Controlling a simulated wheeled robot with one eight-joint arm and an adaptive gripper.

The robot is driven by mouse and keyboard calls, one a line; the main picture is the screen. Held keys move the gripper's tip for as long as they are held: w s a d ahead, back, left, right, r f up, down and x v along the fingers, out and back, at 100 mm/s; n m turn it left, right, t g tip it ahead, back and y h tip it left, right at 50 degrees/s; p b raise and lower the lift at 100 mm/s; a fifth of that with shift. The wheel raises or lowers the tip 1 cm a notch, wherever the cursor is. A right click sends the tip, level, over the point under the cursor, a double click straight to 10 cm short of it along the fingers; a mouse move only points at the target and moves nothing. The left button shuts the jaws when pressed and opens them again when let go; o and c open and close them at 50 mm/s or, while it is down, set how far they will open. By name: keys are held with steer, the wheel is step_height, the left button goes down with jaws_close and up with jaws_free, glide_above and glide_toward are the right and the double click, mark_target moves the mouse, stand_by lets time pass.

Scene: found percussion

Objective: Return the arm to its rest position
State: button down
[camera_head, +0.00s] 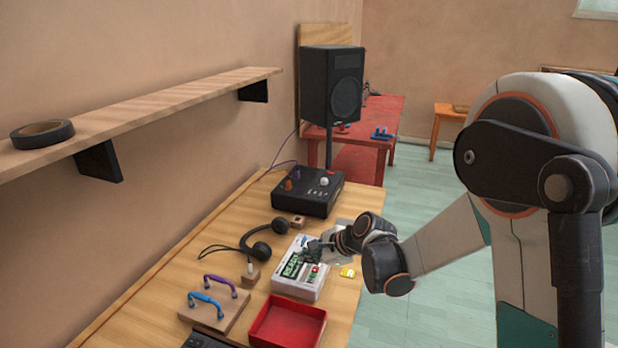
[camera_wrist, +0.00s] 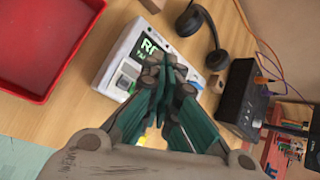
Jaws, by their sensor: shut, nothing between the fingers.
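My arm reaches in from the right of the head view, over the edge of the wooden table (camera_head: 180,240). My gripper (camera_head: 308,252) is over the white box with "READY"-like lettering (camera_head: 286,270). In the wrist view my gripper (camera_wrist: 168,72) is shut, its fingers together with nothing held. The white box (camera_wrist: 118,62) lies beneath and beside the fingers, partly hidden by them. I cannot tell whether the fingertips touch it.
A red tray (camera_head: 290,322), a board with purple and blue handles (camera_head: 213,312), headphones (camera_head: 256,250) and a black control box (camera_head: 306,192) crowd the table. A speaker (camera_head: 331,85) stands behind. A shelf (camera_head: 170,100) juts from the left wall. Open floor (camera_head: 425,175) lies right.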

steer(key=s+d+r+n+h, duration=0.3)
steer(key=s+d+r+n, duration=0.4)
steer(key=s+d+r, duration=0.4)
steer(key=s+d+r+n+h, duration=0.1)
steer(key=s+d+n, duration=0.2)
steer(key=s, duration=0.3)
steer(key=s+d+r+n+t+h, duration=0.1)
steer(key=s+d+n, duration=0.1)
steer(key=s, duration=0.4)
steer(key=s+d+r+n+h, duration=0.1)
steer(key=s+d+n+h, duration=0.1)
steer(key=s, duration=0.5)
steer(key=shift+d+r+n, duration=0.2)
steer(key=shift+d+n, duration=0.65)
steer(key=shift+n, duration=0.35)
